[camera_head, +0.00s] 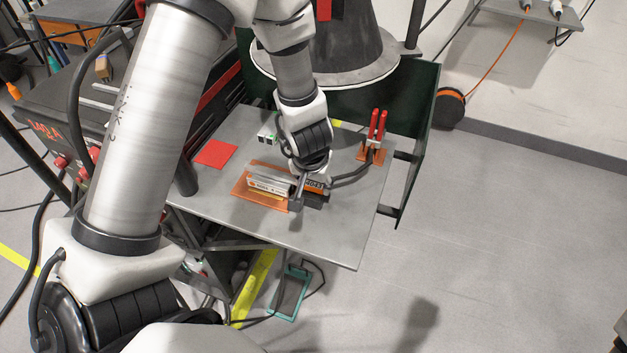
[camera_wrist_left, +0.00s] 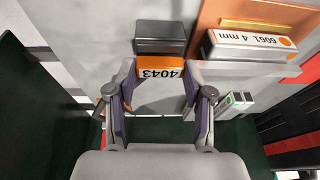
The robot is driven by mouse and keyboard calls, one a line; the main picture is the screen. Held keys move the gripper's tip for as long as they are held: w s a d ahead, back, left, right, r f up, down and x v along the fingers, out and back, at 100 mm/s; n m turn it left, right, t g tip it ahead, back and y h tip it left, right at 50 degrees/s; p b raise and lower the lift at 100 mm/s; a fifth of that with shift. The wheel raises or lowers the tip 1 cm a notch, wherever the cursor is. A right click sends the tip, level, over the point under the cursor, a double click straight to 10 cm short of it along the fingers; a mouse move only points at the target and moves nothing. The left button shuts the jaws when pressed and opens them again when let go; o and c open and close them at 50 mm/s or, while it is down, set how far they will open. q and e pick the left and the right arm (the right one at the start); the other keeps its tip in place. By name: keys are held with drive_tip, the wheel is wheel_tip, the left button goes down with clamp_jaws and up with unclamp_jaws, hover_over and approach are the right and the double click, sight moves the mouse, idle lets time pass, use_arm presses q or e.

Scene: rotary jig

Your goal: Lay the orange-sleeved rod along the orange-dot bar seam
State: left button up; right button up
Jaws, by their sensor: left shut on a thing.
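My left gripper (camera_head: 303,188) points down over the table and is shut on the orange-sleeved rod (camera_head: 316,184), whose sleeve reads 4043. In the left wrist view the sleeve (camera_wrist_left: 160,71) lies between the fingertips, with a dark block (camera_wrist_left: 160,38) against its far side. The rod itself is mostly hidden. The orange-dot bar (camera_head: 268,186), labelled 6061 4 mm, lies on a copper-coloured plate (camera_head: 242,193), just left of the gripper. In the left wrist view the bar (camera_wrist_left: 245,52) is right of the gripper. The seam cannot be made out.
The grey table (camera_head: 335,235) is bare at its front. A red square (camera_head: 215,153) lies at the left. A red-handled clamp (camera_head: 375,130) stands at the right with a dark cable. A dark green screen (camera_head: 424,140) and a grey cone-shaped fixture (camera_head: 335,45) stand behind.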

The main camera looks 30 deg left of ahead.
use_arm(q)
drive_tip(key=shift+f, duration=0.25)
drive_tip(key=o, duration=1)
drive_tip(key=v, duration=1.2)
